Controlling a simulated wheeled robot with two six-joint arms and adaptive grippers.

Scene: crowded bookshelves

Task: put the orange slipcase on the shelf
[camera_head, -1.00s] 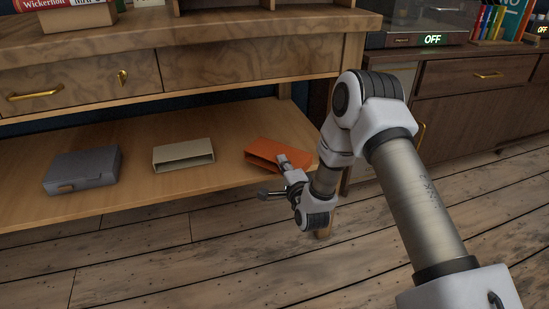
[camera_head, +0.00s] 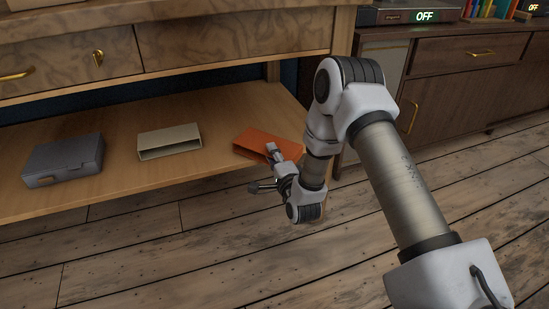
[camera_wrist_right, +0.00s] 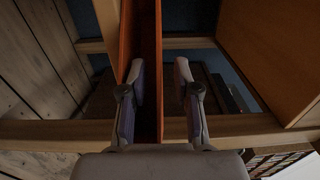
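The orange slipcase (camera_head: 262,138) lies flat near the right front of the low wooden shelf board, and it fills an upright strip in the right wrist view (camera_wrist_right: 157,50). My right gripper (camera_head: 264,168) is at its front edge, one finger overlapping the slipcase and the other below it. In the wrist view the gripper (camera_wrist_right: 160,95) is open, with the slipcase's right-hand wall between the fingers. The left finger overlaps its dark opening; the right finger stands apart from the wall. Contact cannot be told. My left gripper is not in view.
A cream slipcase (camera_head: 168,142) and a grey box (camera_head: 62,160) lie to the left on the same low board (camera_head: 115,120). Drawers (camera_head: 235,35) hang above it. A dark cabinet (camera_head: 465,90) stands at the right. The wooden floor (camera_head: 150,260) in front is clear.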

